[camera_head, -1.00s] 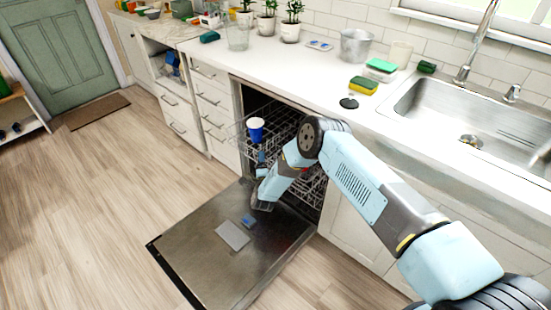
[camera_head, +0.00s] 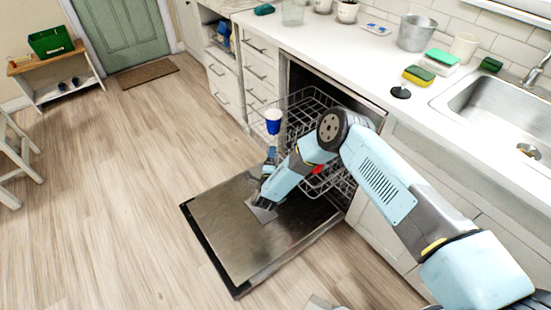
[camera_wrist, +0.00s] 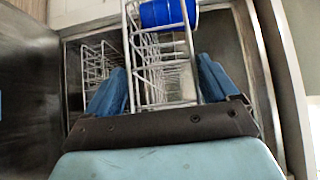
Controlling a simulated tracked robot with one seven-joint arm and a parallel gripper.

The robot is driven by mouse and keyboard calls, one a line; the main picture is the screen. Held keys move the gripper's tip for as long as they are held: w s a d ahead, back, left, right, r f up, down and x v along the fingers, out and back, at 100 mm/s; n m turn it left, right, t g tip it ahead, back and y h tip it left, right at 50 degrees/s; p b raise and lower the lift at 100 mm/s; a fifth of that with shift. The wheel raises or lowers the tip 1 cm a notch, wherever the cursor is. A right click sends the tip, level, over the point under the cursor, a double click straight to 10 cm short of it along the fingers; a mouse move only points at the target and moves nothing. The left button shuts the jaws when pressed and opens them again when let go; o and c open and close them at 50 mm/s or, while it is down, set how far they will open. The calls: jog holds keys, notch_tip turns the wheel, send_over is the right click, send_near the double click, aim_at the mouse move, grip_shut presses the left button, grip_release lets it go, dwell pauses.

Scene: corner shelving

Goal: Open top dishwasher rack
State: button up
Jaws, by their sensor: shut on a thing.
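The dishwasher's door (camera_head: 235,230) is folded down flat and open. The top rack (camera_head: 305,108), a grey wire basket, juts out from the opening past the cabinet front. A blue and white cup (camera_head: 273,122) stands at its outer end. My gripper (camera_head: 268,165) is at the rack's outer end, above the door, partly hidden by my arm. In the wrist view, the blue fingers of my gripper (camera_wrist: 160,75) are on either side of the rack's wires (camera_wrist: 150,55), shut on the rack. The cup's blue side (camera_wrist: 165,12) shows just beyond them.
A lower rack (camera_head: 338,190) is partly hidden behind my arm. The counter (camera_head: 330,50) runs above the dishwasher, with a sink (camera_head: 500,105) at right and drawers (camera_head: 258,75) at left. The wooden floor (camera_head: 110,170) left of the door is clear.

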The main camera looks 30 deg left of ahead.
jog(key=shift+w+a+r, duration=0.15)
jog(key=shift+r, duration=0.15)
jog(key=o, duration=1.3)
jog(key=v, duration=1.4)
jog(key=shift+f, duration=0.15)
